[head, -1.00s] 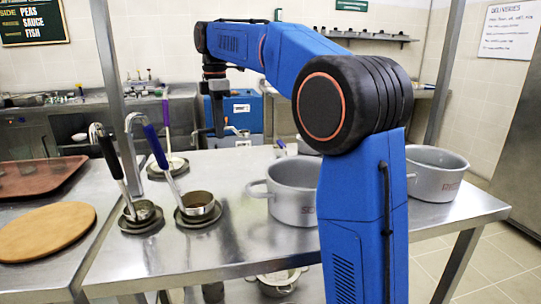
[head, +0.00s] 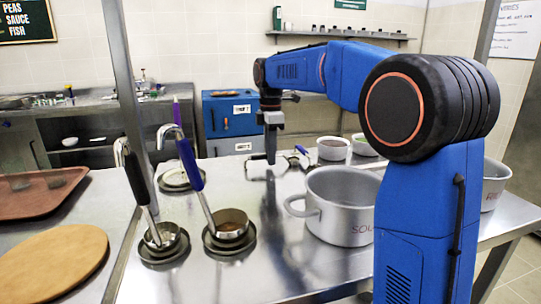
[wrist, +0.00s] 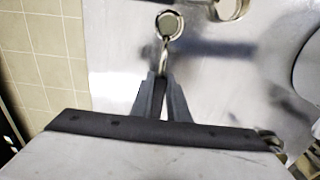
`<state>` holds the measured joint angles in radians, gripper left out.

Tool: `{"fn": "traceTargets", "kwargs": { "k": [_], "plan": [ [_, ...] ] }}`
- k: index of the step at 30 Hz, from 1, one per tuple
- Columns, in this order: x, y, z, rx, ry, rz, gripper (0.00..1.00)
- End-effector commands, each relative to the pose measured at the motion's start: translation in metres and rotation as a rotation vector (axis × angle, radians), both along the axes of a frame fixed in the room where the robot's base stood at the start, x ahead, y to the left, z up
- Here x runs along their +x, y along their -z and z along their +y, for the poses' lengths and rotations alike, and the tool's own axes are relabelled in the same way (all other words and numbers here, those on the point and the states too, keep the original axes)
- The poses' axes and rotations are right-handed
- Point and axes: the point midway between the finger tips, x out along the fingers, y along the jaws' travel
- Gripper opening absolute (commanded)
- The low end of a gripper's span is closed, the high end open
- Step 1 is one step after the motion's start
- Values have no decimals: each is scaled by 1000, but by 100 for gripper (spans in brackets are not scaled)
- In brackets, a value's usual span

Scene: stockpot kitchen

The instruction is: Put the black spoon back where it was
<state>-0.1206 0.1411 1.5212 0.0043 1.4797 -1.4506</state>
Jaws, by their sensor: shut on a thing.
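My gripper (head: 270,163) is shut on the black spoon and holds it above the far part of the steel counter, left of the large grey pot. In the wrist view the spoon's round metal bowl (wrist: 171,24) and thin stem extend beyond the fingers (wrist: 162,92). Its dark handle is mostly hidden between them.
A black-handled ladle (head: 138,178) and a blue-handled ladle (head: 190,165) stand on rests at the left, with a purple-handled utensil (head: 177,112) behind. The grey pot (head: 342,208) stands right. A blue-handled utensil (head: 302,150) and smaller pots (head: 332,149) are behind it. Bare counter (head: 282,272) lies in front.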

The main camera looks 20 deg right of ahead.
Motion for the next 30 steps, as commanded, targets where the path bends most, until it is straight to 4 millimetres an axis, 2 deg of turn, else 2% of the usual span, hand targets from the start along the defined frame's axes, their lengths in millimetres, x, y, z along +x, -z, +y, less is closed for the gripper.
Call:
{"fn": "traceTargets", "kwargs": {
  "k": [11, 12, 14, 25, 30],
  "plan": [
    [0, 4, 0, 0, 0, -1, 0],
    [0, 5, 0, 0, 0, -1, 19],
    [0, 5, 0, 0, 0, -1, 33],
    [0, 1, 0, 0, 0, -1, 33],
    [1, -18, 0, 0, 0, -3, 33]
  ]
}}
